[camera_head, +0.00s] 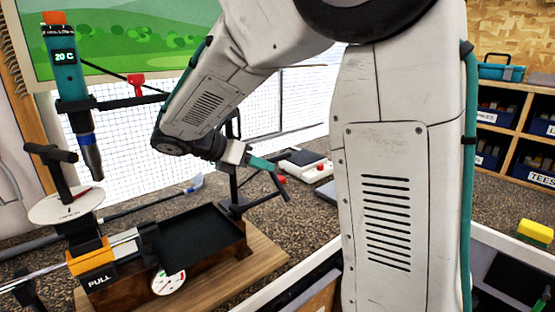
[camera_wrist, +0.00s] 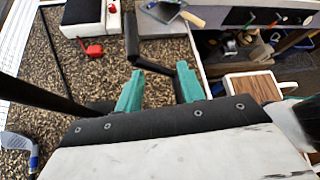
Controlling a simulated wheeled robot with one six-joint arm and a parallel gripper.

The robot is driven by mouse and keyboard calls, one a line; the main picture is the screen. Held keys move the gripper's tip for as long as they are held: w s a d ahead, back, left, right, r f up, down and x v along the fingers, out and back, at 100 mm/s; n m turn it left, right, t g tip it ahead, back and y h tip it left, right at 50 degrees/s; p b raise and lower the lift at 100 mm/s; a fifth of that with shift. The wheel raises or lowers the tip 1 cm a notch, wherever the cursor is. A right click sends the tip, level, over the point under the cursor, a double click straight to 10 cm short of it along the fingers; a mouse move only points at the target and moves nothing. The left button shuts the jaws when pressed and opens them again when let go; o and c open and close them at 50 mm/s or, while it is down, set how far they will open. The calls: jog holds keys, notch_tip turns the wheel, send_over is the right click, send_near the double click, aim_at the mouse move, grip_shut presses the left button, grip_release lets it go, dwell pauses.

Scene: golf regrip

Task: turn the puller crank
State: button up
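The puller (camera_head: 92,262) has an orange block marked PULL, a dark tray and a dial gauge on a wooden base at lower left in the head view. A black crank (camera_head: 283,188) with a bar handle stands at its right end. My gripper (camera_head: 264,164) is just above and left of the crank handle. In the wrist view my gripper (camera_wrist: 158,76) has its two teal fingers apart with nothing held between them. The black crank (camera_wrist: 132,38) shows just beyond the fingertips, its arm running behind the right finger. Whether a finger touches it, I cannot tell.
A black T-handle (camera_head: 50,154) over a white disc and a teal heat tool (camera_head: 66,75) reading 20 C stand at the left. A red object (camera_wrist: 93,52) and a golf club head (camera_wrist: 18,146) lie on the speckled bench. Shelves with bins (camera_head: 497,115) are at the right.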

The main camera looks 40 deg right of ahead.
aim_at(279, 158)
jog(key=w+d+n+h, duration=0.1)
jog(key=d, duration=0.2)
jog(key=w+d+f+n+h, duration=0.1)
jog(key=d, duration=0.2)
jog(key=d+f+n+g, duration=0.1)
jog(key=d+n, duration=0.1)
jog(key=d, duration=0.1)
jog(key=shift+w+h, duration=0.4)
jog(key=shift+c, duration=0.3)
grip_shut()
